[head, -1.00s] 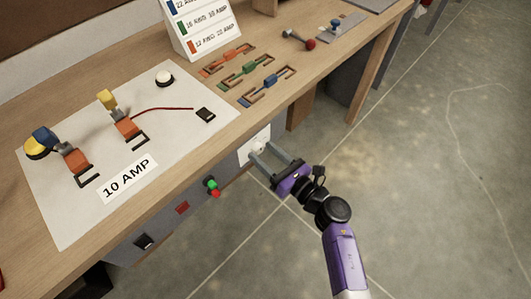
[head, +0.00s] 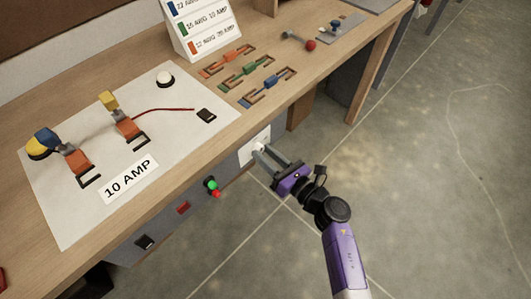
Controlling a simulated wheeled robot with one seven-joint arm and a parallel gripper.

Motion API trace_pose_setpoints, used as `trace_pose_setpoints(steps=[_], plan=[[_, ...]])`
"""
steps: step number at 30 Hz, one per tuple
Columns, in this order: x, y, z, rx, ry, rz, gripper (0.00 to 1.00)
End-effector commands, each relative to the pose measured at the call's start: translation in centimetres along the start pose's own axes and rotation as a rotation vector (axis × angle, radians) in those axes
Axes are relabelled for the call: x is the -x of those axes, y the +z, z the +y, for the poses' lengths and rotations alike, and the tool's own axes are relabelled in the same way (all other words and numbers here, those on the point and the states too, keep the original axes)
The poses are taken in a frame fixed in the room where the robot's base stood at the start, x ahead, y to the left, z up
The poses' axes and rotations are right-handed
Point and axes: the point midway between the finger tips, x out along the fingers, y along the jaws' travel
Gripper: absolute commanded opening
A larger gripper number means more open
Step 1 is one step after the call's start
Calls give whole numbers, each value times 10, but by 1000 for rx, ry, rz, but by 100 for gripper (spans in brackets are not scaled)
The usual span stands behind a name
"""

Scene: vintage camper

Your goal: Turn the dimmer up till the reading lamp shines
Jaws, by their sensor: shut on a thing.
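The dimmer appears to be the pale knob (head: 259,147) on a white square plate (head: 247,153) on the front of the bench, below its top edge. My gripper (head: 264,152) reaches it from the lower right, and its grey fingers are shut on the knob. The fingertips partly hide the knob, so its turn position cannot be read. I cannot make out a reading lamp for certain. A small white dome on a dark base (head: 165,78) sits on the white board and shows no clear glow.
The wooden bench (head: 215,140) carries a white board (head: 65,225) with switches and a "10 AMP" label (head: 128,180). Green and red buttons (head: 212,187) stick out from the front panel left of my gripper. Coloured fuse-like pieces (head: 245,72) lie behind. The floor at right is clear.

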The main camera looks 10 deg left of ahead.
Motion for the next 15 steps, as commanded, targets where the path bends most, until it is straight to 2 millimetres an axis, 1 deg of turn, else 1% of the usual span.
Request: trace_pose_setpoints(steps=[15], plan=[[1,3,-1,-462,-7,25,0]])
